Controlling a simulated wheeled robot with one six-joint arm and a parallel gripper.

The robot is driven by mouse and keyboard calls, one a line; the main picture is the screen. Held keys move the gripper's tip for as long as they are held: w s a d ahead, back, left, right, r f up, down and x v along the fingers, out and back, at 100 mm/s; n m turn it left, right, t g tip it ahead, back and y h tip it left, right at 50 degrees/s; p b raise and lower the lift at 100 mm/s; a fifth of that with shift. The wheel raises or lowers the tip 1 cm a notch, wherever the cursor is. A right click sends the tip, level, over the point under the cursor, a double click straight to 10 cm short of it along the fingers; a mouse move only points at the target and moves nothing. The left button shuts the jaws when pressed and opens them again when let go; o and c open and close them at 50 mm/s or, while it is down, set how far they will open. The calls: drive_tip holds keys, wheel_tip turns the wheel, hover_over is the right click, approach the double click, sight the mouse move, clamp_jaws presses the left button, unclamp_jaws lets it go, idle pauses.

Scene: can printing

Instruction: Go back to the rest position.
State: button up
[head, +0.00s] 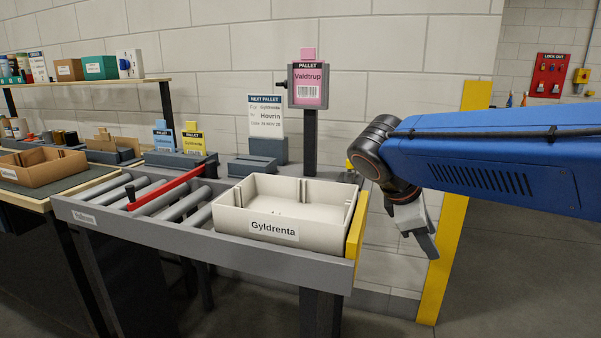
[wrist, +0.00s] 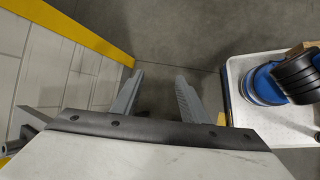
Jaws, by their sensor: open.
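My gripper (head: 428,244) hangs pointing down in the head view, to the right of the conveyor's yellow end stop and apart from it. In the wrist view its two fingers (wrist: 160,88) are spread with only bare floor between them. It is open and empty. My blue arm reaches in from the right edge of the head view.
A roller conveyor (head: 200,238) carries a white tray labelled Gyldrenta (head: 273,231) against a yellow end stop (head: 354,235). A red bar (head: 170,187) crosses the rollers. A pink Valdtrup pallet card (head: 309,90) stands behind. A yellow post (head: 455,200) is near my arm. Floor is clear at right.

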drive_tip(key=s+d+f+m+t+y, duration=0.2)
drive_tip(key=s+f+m+y, duration=0.4)
drive_tip(key=s+f+m, duration=0.7)
drive_tip(key=shift+s+f+m+y, duration=0.4)
drive_tip(key=shift+s+m, duration=0.3)
drive_tip(key=shift+s, duration=0.9)
drive_tip(key=shift+r, duration=0.1)
